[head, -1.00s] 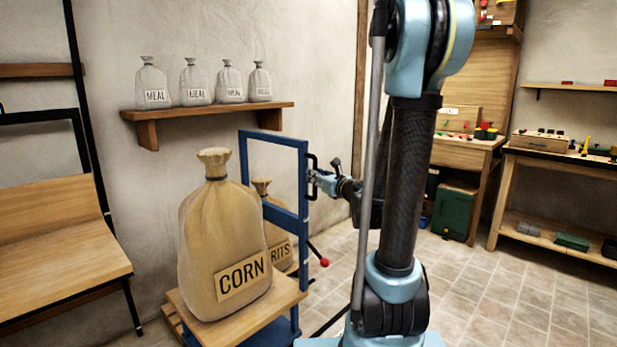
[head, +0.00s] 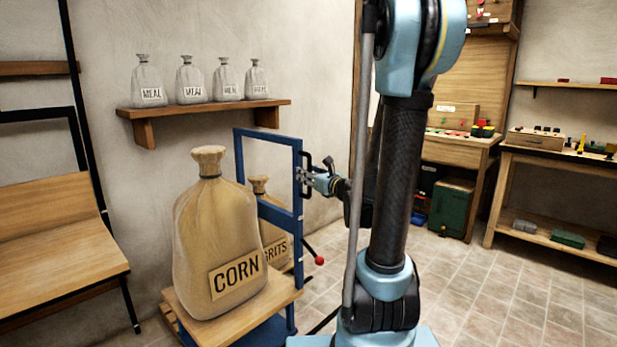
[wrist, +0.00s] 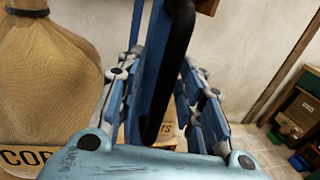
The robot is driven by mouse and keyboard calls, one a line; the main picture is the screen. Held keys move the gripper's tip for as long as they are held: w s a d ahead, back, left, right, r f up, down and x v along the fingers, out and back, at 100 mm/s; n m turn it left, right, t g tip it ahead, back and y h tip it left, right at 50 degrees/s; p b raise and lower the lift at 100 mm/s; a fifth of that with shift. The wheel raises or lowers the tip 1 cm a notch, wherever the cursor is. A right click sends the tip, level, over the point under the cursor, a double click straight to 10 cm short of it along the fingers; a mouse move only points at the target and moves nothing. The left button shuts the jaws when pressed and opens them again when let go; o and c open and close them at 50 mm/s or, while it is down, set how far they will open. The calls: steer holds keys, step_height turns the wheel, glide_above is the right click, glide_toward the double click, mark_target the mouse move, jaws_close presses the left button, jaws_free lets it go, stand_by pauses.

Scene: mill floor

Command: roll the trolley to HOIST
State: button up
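The blue trolley (head: 298,214) stands left of my arm, with a wooden deck and a tall blue frame. A large tan CORN sack (head: 215,240) stands upright on the deck, and also shows in the wrist view (wrist: 45,80). A GRITS sack (head: 272,229) stands behind it, partly hidden. A black handle (head: 309,160) is on the frame's right post. My gripper (head: 304,178) is at this handle. In the wrist view its fingers lie on both sides of the black handle (wrist: 172,70), with gaps showing beside it; they look open. No HOIST sign is readable.
A wooden bench (head: 55,255) stands at the left. A wall shelf (head: 205,109) holds several white meal sacks. A workbench (head: 545,160) and a green cabinet (head: 452,208) are at the right. A red ball-ended lever (head: 319,260) sticks out beside the trolley. Tiled floor (head: 480,280) is clear at right.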

steer(key=v, duration=1.1)
steer(key=shift+s+d, duration=0.25)
steer(key=shift+s, duration=0.1)
steer(key=shift+f, duration=0.15)
steer(key=s+a+f+n+g+h, duration=0.2)
steer(key=s+a+f+n+g, duration=0.4)
steer(key=s+f+n+g, duration=0.7)
steer(key=s+d+f+n+h, duration=0.3)
steer(key=s+d+n+h, duration=0.4)
steer(key=d+n, duration=0.4)
steer(key=s+n, duration=0.1)
steer(key=n, duration=0.5)
steer(key=shift+s+f, duration=0.25)
steer(key=shift+f, duration=0.15)
